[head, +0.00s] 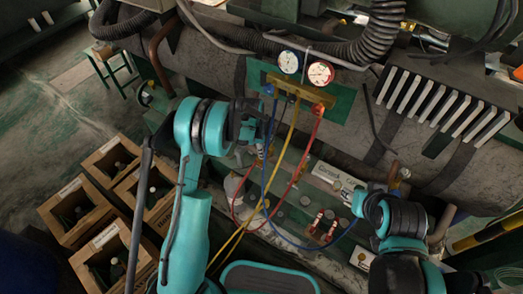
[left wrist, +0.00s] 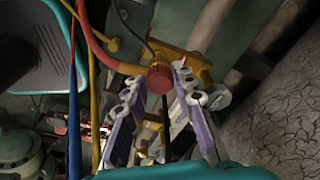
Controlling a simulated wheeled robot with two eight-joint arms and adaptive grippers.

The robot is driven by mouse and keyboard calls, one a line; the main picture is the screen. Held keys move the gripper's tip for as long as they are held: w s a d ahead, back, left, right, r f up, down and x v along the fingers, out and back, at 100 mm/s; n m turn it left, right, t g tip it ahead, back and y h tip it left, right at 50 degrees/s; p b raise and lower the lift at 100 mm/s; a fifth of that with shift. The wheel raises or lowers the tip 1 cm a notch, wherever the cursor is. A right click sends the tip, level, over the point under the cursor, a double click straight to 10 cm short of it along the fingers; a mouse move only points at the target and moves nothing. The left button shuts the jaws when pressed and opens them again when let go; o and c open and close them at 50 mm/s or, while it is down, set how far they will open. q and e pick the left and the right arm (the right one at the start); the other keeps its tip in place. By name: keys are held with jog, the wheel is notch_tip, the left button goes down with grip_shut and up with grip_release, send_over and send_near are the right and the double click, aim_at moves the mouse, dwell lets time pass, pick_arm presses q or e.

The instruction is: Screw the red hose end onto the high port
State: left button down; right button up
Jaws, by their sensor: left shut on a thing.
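The red hose (head: 302,168) hangs from the gauge manifold (head: 297,88), loops down and rises to my left gripper (head: 262,150). In the left wrist view its red end (left wrist: 159,78) sits between the two fingers of my left gripper (left wrist: 156,92), which is shut on it. A yellow fitting (left wrist: 193,66) shows right behind the red end; I cannot tell whether it is the high port or whether they touch. In the head view the hose end is hidden by the gripper. My right gripper (head: 359,203) is at the lower right; its fingers are not clear.
The blue hose (head: 264,185) and yellow hose (head: 272,195) hang close to my left gripper. Wooden crates with bottles (head: 112,160) stand on the floor at left. Two small red-and-white items (head: 322,224) lie on the ledge. A grey tank (head: 440,150) fills the back.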

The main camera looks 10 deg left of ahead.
pick_arm(q)
jog(key=shift+f, duration=1)
dwell(0.3)
